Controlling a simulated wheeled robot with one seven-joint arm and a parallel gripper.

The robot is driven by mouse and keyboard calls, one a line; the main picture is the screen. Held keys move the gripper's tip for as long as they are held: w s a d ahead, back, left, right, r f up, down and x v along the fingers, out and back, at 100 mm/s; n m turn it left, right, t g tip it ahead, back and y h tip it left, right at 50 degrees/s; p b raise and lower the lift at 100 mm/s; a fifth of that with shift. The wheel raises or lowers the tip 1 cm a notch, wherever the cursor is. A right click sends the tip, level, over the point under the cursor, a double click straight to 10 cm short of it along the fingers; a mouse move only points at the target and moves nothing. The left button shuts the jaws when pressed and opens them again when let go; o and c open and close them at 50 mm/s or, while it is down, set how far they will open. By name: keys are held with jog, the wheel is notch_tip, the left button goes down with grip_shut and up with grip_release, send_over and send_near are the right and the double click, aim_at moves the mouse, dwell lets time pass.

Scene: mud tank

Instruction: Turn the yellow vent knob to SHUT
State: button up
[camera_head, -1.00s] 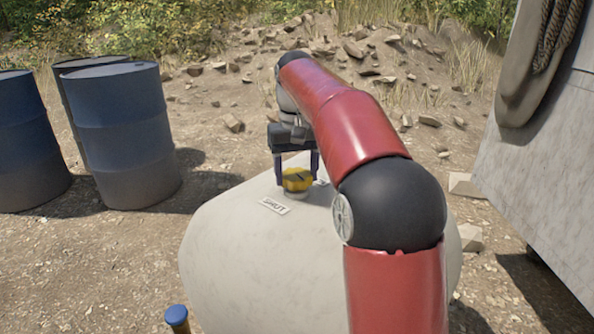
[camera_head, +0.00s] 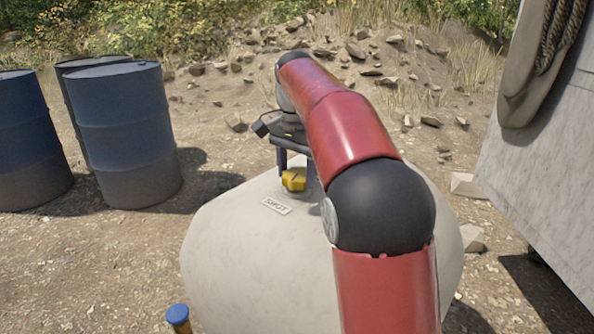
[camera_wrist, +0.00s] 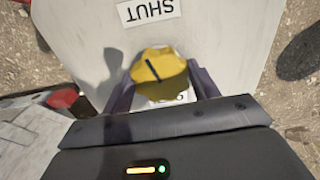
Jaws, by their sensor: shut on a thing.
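The yellow vent knob (camera_head: 293,181) sits on top of the pale rounded tank (camera_head: 235,250). In the wrist view the knob (camera_wrist: 165,85) carries a dark line on its top, slanting up toward the SHUT label (camera_wrist: 146,11). The SHUT label also shows in the head view (camera_head: 276,207), in front of the knob. My gripper (camera_head: 297,181) is shut on the knob, one finger on each side; the wrist view shows both fingers of the gripper (camera_wrist: 162,87) flanking it. Another white label (camera_wrist: 182,97) is mostly hidden under the knob.
Several dark blue drums (camera_head: 125,130) stand on the ground at the left. A pale wall with hanging rope and cloth (camera_head: 535,80) is at the right. A blue-capped post (camera_head: 178,317) rises at the bottom left. Rocks and a dirt mound (camera_head: 360,60) lie behind.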

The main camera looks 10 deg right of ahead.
aim_at(296, 174)
jog(key=shift+w+m, duration=0.1)
jog(key=shift+m, duration=1.5)
jog(key=o, duration=1)
jog(key=shift+c, duration=0.2)
jog(key=shift+r, duration=0.15)
notch_tip(296, 174, up, 7)
jog(key=shift+r, duration=0.3)
